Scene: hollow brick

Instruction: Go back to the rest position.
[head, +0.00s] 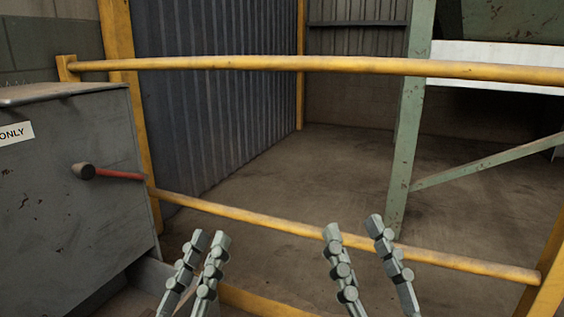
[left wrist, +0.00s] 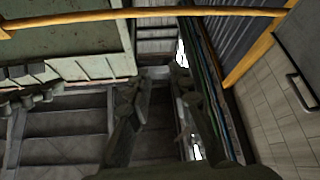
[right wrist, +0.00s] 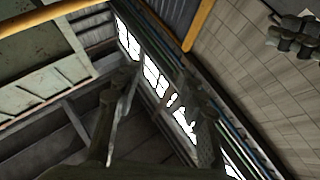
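My left gripper (head: 208,239) and my right gripper (head: 353,226) are both raised at the bottom of the head view, fingers pointing up. The left fingertips are a small gap apart, the right ones a wider gap. In the left wrist view the left fingers (left wrist: 157,84) stand apart with nothing between them. In the right wrist view the right fingers (right wrist: 162,82) are also apart and empty. The right gripper shows at the left of the left wrist view (left wrist: 28,85), and the left gripper at the upper right of the right wrist view (right wrist: 293,35).
A yellow railing (head: 260,63) with a lower bar (head: 250,218) crosses ahead. A green steel post (head: 405,140) stands at right. The floor (head: 300,170) beyond is clear.

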